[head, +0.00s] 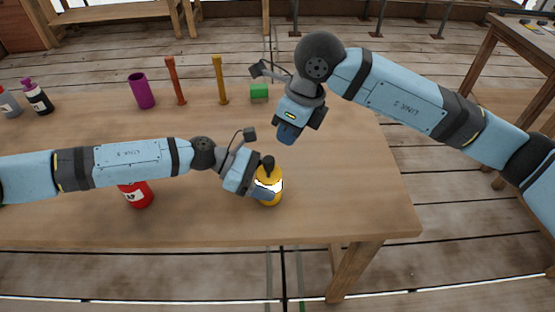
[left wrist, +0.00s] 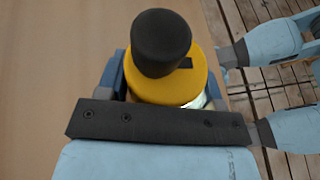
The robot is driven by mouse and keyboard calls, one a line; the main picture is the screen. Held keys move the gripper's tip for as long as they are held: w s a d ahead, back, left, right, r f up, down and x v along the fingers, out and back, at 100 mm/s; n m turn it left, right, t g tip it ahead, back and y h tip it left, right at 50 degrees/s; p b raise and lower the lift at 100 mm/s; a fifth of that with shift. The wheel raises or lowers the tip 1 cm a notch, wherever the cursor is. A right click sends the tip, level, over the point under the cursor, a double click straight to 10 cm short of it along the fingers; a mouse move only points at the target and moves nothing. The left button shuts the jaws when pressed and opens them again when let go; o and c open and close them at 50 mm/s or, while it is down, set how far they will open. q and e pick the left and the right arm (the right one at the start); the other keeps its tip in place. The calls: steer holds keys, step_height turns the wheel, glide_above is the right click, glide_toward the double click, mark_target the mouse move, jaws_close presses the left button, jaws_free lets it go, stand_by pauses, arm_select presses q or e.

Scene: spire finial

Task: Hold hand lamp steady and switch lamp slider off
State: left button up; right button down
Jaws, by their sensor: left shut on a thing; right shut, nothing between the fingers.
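The hand lamp (head: 272,184) is a yellow cylinder with a pale band and a black knob-like top, upright near the table's front right. My left gripper (head: 262,188) is shut on the lamp's body from the left. In the left wrist view the yellow lamp (left wrist: 190,88) sits between the fingers, with its black top (left wrist: 160,42) nearest the camera. A small dark slot (left wrist: 186,63) shows on its yellow top; I cannot tell whether this is the slider. My right gripper (head: 288,134) is shut and empty, above the table, behind and slightly right of the lamp, apart from it.
The wooden table (head: 340,200) has a red container (head: 138,195) below my left arm. A purple cylinder (head: 142,91), a red-brown post (head: 176,81), a yellow post (head: 220,80) and a green block (head: 259,92) stand at the back. Bottles (head: 38,98) stand far left. The table's right side is clear.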

mark_target(273, 159)
steer(key=w+d+f+n+g+y, duration=0.8)
steer(key=w+d+n+g+y, duration=0.1)
steer(key=n, duration=0.4)
steer(key=w+g+y, duration=0.1)
steer(key=w+g, duration=0.1)
steer(key=shift+w+d+f+n+g+y, duration=0.3)
steer(key=shift+w+d+g+y, duration=0.05)
steer(key=shift+w+g+y, duration=0.05)
steer(key=x, duration=1.4)
steer(key=shift+s, duration=0.1)
